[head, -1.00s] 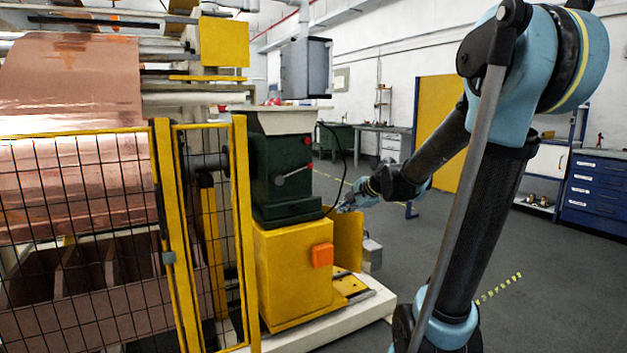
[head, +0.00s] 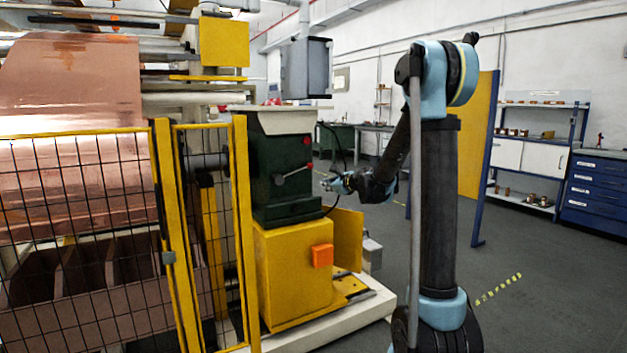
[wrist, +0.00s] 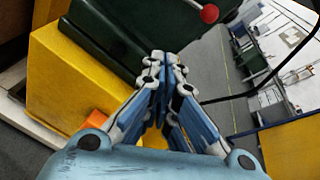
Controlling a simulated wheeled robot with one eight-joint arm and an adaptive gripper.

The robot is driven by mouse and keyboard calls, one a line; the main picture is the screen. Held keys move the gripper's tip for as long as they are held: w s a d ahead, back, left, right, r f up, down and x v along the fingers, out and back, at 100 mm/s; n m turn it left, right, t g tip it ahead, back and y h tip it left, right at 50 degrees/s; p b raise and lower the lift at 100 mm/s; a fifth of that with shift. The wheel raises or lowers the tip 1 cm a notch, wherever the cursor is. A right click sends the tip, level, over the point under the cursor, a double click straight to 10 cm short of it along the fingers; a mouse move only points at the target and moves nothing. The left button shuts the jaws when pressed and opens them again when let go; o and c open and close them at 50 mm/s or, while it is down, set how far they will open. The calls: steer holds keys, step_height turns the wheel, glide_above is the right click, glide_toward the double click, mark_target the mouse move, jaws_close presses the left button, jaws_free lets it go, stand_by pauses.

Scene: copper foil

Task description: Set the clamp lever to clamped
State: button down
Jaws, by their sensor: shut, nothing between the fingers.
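The clamp lever (head: 293,174) is a grey bar on the front of the dark green machine housing (head: 265,195). It slants up to the right to a small red tip. A red knob (wrist: 209,13) shows at the top of the wrist view, beside the green housing. My gripper (head: 325,183) is just right of the green housing, apart from the lever and slightly lower than its tip in the picture. In the wrist view its fingers (wrist: 163,62) are closed together with nothing between them. No label for the lever positions is readable.
A yellow cabinet (head: 290,280) with an orange box (head: 322,256) stands below the housing. A yellow-framed mesh guard (head: 85,240) covers the copper foil (head: 75,90) at left. A black cable (head: 343,150) hangs close by my gripper. Open floor (head: 540,300) lies to the right.

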steer(key=w+a+f+m+t, duration=0.2)
steer(key=w+m, duration=0.3)
steer(key=w, duration=0.3)
steer(key=shift+f+m, duration=0.2)
steer(key=shift+m, duration=0.2)
steer(key=shift+w, duration=0.1)
steer(key=x, duration=1)
steer(key=shift+s+d+r, duration=0.1)
steer(key=shift+s+r, duration=0.15)
steer(key=shift+r, duration=0.7)
steer(key=shift+s+d+r, duration=0.1)
steer(key=shift+s+r, duration=0.1)
steer(key=shift+r, duration=0.8)
steer(key=shift+a, duration=0.1)
